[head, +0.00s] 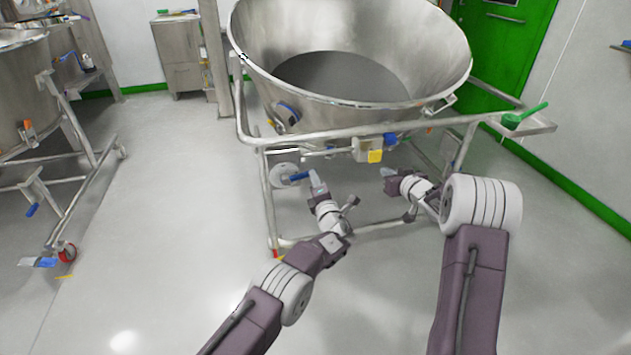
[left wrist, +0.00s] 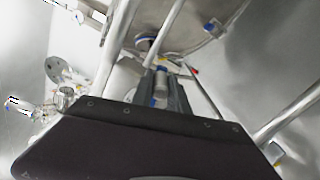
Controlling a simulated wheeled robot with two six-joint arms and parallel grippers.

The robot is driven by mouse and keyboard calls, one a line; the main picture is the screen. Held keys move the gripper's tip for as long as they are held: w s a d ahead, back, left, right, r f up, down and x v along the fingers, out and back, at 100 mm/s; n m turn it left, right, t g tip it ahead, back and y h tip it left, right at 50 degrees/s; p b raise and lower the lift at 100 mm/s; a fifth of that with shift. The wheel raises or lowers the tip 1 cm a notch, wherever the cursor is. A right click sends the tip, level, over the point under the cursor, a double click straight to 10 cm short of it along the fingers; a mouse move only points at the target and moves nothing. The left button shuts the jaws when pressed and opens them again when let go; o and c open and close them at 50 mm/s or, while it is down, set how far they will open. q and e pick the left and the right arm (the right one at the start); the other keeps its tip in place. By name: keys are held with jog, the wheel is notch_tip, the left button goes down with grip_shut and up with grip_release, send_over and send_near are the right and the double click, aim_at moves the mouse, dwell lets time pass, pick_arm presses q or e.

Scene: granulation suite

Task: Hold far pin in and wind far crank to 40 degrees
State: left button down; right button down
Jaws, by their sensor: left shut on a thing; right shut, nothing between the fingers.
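The far crank (head: 283,175) shows as a round grey plate with a blue handle (head: 300,176) on the left side of the big vessel's frame. My left gripper (head: 317,178) is at the right end of that handle and is shut on it. In the left wrist view my left gripper (left wrist: 161,85) has a silver piece with bits of blue between its fingers; most of it is hidden. My right gripper (head: 386,172) is shut and empty, below a small box with a yellow face (head: 375,156). I cannot make out the far pin or whether my right fingers touch it.
The open steel vessel (head: 350,105) stands above on a tubular frame (head: 268,205) that surrounds both grippers. A green scoop (head: 525,116) lies on the frame's right corner. Another wheeled vessel (head: 22,95) stands at far left. The floor between is clear.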

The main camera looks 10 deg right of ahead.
pick_arm(q)
jog(key=c, duration=1.1)
grip_release()
jog(key=shift+w+a+r, duration=0.1)
jog(key=shift+r, duration=0.05)
jog(key=shift+s, duration=0.25)
jog(key=s, duration=0.6)
jog(key=s+d, duration=0.1)
jog(key=s, duration=0.2)
jog(key=shift+s, duration=0.3)
